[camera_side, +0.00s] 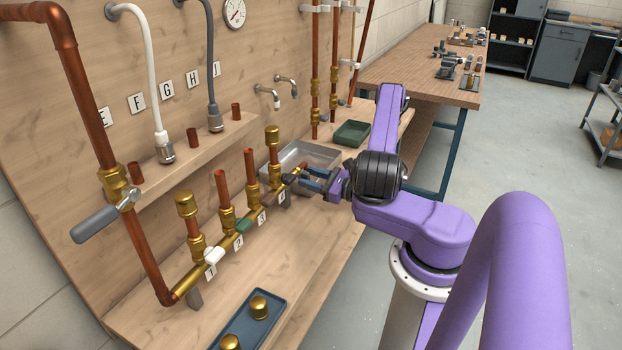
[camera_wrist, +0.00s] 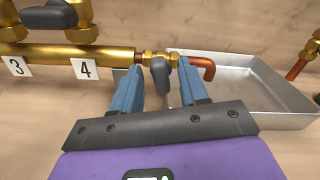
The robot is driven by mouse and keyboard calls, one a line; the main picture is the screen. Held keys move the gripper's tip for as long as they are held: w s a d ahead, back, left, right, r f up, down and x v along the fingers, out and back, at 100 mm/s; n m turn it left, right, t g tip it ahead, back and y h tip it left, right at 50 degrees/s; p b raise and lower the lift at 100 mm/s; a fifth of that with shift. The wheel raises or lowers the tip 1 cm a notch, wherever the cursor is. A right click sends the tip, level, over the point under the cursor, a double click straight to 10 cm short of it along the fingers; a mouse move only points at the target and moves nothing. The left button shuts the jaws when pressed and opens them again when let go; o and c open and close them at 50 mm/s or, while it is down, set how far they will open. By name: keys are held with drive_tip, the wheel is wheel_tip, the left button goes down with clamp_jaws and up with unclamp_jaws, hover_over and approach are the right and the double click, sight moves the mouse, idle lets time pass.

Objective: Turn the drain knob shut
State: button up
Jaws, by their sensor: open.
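The drain knob (camera_wrist: 160,75) is a small dark grey lever on a brass valve (camera_wrist: 149,57) at the end of the brass manifold, past label 4. In the wrist view it points toward my gripper, crosswise to the pipe. My gripper (camera_wrist: 158,72) is open, with one blue finger on each side of the knob. Gaps show on both sides, so I see no grip on it. A copper elbow (camera_wrist: 204,66) leads from the valve over a metal tray. In the side view my gripper (camera_side: 312,180) is at the manifold's far end; the knob is hard to make out there.
The grey metal tray (camera_side: 318,153) lies behind and right of the valve. Capped and open copper risers (camera_side: 250,166) stand along the manifold. A green bin (camera_side: 351,133) is farther back. A blue tray (camera_side: 246,318) with brass caps lies in front.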

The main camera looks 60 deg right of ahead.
drive_tip(key=shift+w, duration=0.1)
clamp_jaws()
drive_tip(key=shift+m, duration=1.6)
unclamp_jaws()
drive_tip(key=s, duration=1.7)
drive_tip(key=shift+s, duration=0.25)
